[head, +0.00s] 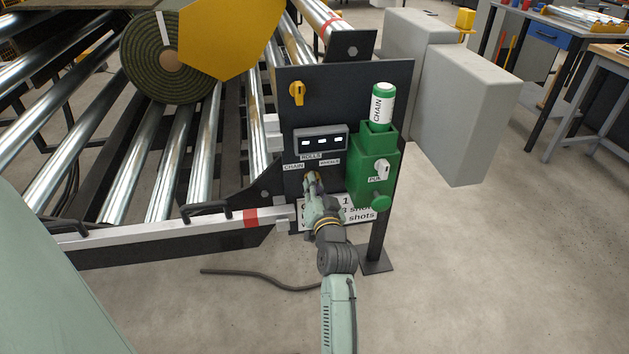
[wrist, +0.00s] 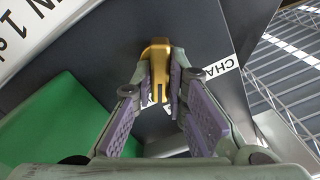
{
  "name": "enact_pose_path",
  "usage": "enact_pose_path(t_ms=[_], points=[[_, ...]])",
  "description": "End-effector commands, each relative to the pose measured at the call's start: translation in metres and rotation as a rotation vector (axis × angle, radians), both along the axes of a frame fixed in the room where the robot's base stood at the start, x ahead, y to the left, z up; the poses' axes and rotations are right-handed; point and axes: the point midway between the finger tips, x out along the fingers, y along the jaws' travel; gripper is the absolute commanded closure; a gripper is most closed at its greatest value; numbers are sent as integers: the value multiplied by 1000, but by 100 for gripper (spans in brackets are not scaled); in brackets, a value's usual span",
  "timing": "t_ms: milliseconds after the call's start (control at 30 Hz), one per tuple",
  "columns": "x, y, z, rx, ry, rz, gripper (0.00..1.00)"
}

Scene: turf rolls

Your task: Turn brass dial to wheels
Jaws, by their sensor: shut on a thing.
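The brass dial (wrist: 158,62) sits on the dark panel (head: 342,80) of the roller machine. My gripper (head: 312,188) reaches up to it from below. In the wrist view my gripper (wrist: 161,88) has one purple-padded finger on each side of the dial's handle and is shut on it. In the head view the dial is mostly hidden behind the fingers. A CHAIN label (head: 293,167) is at the dial's upper left, ROLLS (head: 311,156) above it, and a label that seems to read WHEELS (head: 330,162) at its upper right. Where the dial points I cannot tell.
A display box (head: 320,139) and a yellow knob (head: 297,93) are higher on the panel. A green pump unit (head: 362,185) stands close to the right, with a CHAIN bottle (head: 382,105) on top. A white sign (head: 350,208) is just below. Steel rollers (head: 207,140) are on the left.

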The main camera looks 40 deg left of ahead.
Motion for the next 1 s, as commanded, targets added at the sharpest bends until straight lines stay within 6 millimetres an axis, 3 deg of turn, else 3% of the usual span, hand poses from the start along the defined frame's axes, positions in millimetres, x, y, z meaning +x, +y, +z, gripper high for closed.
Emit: enact_pose_path(t_ms=[433, 1000], points=[[2, -1, 3, 161, 182, -1, 100], [2, -1, 2, 190, 214, -1, 100]])
